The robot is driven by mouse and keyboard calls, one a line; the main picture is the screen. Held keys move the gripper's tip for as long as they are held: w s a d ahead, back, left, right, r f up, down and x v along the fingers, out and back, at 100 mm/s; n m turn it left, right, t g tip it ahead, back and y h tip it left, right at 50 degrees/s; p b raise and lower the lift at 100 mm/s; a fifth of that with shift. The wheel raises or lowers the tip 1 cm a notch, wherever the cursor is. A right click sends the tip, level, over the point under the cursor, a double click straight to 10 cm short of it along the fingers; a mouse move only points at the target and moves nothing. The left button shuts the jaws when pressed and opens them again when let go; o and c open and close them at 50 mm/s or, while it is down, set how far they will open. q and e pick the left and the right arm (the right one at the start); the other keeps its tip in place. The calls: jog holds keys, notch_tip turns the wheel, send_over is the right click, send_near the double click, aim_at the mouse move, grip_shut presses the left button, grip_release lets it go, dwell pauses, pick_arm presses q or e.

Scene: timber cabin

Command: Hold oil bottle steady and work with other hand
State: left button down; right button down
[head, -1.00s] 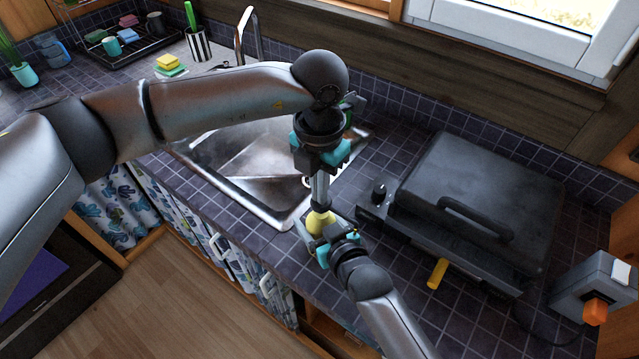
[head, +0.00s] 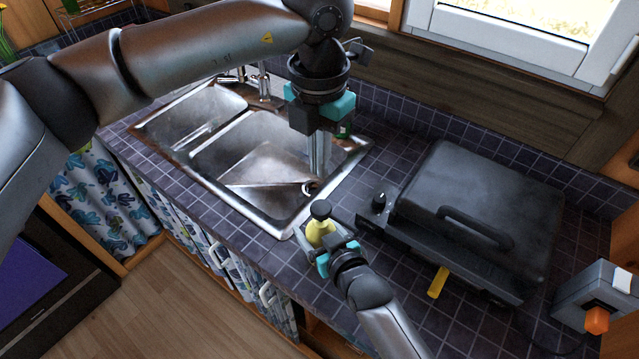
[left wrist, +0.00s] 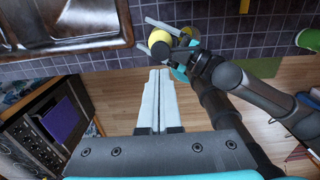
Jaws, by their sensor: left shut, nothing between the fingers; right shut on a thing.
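The oil bottle (head: 319,230) is small and yellow with a black cap (head: 320,209), and stands on the tiled counter by the sink's front right corner. My right gripper (head: 323,238) is shut around its body; the bottle looks upright. My left gripper (head: 317,178) is above and beyond the bottle, pointing down near the sink's right edge, shut and empty, apart from the cap. In the left wrist view the bottle (left wrist: 159,37) is beyond the shut left fingers (left wrist: 157,74), with its lower part hidden by the right gripper.
A double steel sink (head: 215,150) lies left of the bottle. A black grill with a closed lid (head: 485,215) and a yellow tab (head: 438,282) stands to the right. A grey box with an orange part (head: 597,318) is at far right. A green item (head: 344,131) is partly hidden behind my left gripper.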

aim_at(321, 205)
pick_arm(q)
notch_tip(321, 205, up, 4)
jog(key=shift+f, duration=0.1)
dwell(1.1)
jog(key=shift+w+d+r, duration=0.15)
jog(key=shift+w+r, duration=0.15)
jog(key=shift+r, duration=0.5)
notch_tip(321, 205, down, 14)
jog(key=shift+f, duration=0.1)
dwell(0.3)
